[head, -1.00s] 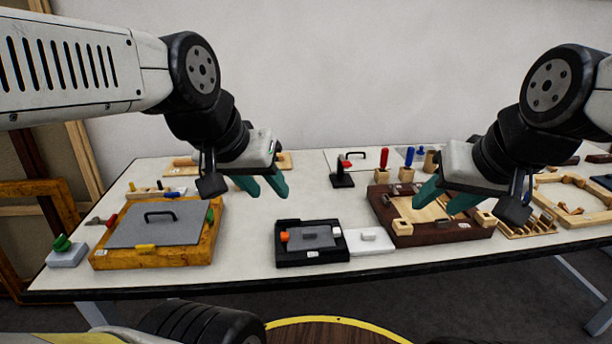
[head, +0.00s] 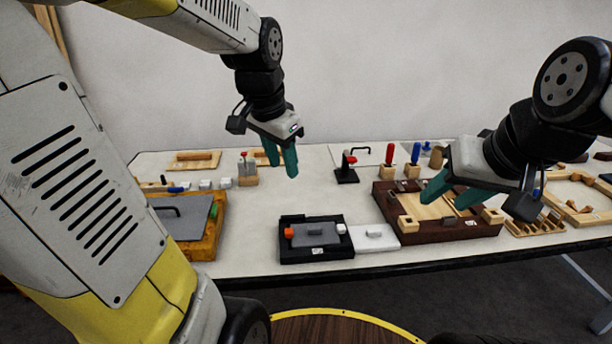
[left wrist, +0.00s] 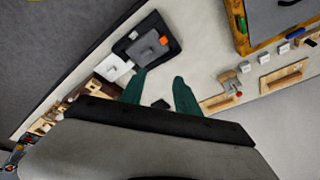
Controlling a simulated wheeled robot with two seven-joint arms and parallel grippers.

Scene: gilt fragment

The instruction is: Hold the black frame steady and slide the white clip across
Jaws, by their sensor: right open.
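The black frame (head: 316,258) lies on the table with a grey panel (head: 314,236) inside it. The white clip (head: 341,229) sits at the panel's right end, and an orange clip (head: 289,233) at its left end. My left gripper (head: 284,170) hangs above the table, behind and above the black frame, open and empty. In the left wrist view, the black frame (left wrist: 170,54) lies beyond the open left fingertips (left wrist: 159,75), apart from them. My right gripper (head: 441,204) is open and empty above the brown wooden tray, right of the black frame.
A white block (head: 374,238) lies directly right of the black frame. The brown tray (head: 450,230) is farther right. A black stand (head: 346,174) is behind the frame. Bare table lies left of the frame.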

